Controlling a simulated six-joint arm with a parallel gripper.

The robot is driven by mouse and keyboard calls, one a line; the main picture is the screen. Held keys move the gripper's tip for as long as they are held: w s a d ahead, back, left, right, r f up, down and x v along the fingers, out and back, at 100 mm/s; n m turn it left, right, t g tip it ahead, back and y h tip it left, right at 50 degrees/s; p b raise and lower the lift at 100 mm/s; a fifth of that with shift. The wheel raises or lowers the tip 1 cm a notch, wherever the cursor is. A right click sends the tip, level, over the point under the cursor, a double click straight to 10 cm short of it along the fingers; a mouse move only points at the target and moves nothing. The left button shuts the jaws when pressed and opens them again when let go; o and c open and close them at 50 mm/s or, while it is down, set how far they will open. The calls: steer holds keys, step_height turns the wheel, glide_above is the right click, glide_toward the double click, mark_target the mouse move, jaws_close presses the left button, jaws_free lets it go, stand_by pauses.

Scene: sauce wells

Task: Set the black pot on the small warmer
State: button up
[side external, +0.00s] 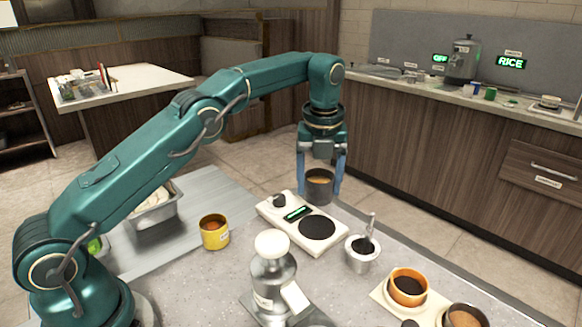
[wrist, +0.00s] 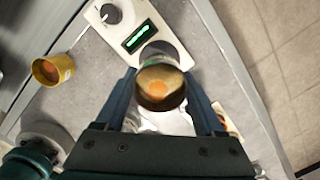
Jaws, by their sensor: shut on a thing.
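The dark pot (side external: 318,188), with brownish contents and an orange patch inside, is between the fingers of my gripper (side external: 320,193). My gripper is shut on it, a finger on each side, and it looks upright. It also shows in the wrist view (wrist: 161,90). The small warmer (side external: 284,222) is white, with a knob, a green-lit display and a round black plate (side external: 317,228). In the side view the pot appears above and behind the warmer's plate. In the wrist view the pot hides part of the warmer's plate end (wrist: 178,53).
A yellow pot (side external: 215,233) stands left of the warmer, and a metal cup with a utensil (side external: 362,252) stands right. A white-topped dispenser (side external: 272,270) stands in front. Orange (side external: 408,288) and brown bowls (side external: 464,317) are at front right. A metal tray (side external: 155,210) is at left.

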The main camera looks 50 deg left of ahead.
mark_target(317, 225)
steer(key=shift+f, duration=3.1)
steer(key=shift+f, duration=0.55)
steer(key=o, duration=1.5)
steer(key=shift+r, duration=4)
